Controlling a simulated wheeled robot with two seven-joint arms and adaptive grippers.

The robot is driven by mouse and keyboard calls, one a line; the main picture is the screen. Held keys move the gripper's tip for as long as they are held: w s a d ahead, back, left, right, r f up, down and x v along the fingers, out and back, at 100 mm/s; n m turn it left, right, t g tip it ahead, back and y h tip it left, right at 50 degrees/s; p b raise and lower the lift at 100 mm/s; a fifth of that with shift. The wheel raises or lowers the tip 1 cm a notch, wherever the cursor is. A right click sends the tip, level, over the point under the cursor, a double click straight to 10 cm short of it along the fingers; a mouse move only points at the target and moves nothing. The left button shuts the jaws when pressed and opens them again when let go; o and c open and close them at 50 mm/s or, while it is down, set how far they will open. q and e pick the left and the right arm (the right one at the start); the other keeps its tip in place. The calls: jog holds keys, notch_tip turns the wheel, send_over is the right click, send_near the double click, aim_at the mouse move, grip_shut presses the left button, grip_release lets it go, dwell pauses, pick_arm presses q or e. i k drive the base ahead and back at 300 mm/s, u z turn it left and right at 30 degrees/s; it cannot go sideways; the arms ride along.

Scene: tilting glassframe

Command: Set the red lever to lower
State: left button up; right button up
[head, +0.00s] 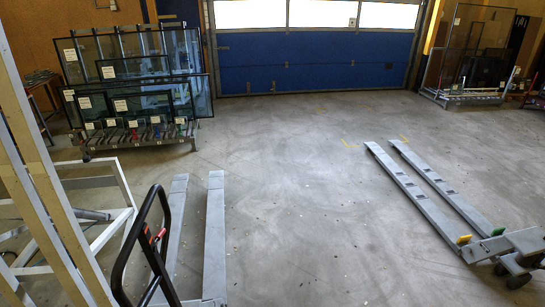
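A small red lever (159,235) shows inside the black loop handle (150,240) of a pallet truck at the lower left. The lever is small, and its exact setting cannot be told. The truck's two grey forks (215,235) lie low over the floor and point away from me. The lower part of the truck is cut off by the bottom edge of the head view. Neither of my grippers is in view.
A second pallet truck (430,198) stands at the right. A glass rack (140,90) stands at the back left, another (470,97) at the back right. A white metal frame (120,222) with beige uprights (45,180) is at the left. The middle floor (300,190) is clear.

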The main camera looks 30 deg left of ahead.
aim_at(158, 236)
jog(key=u, duration=1.9)
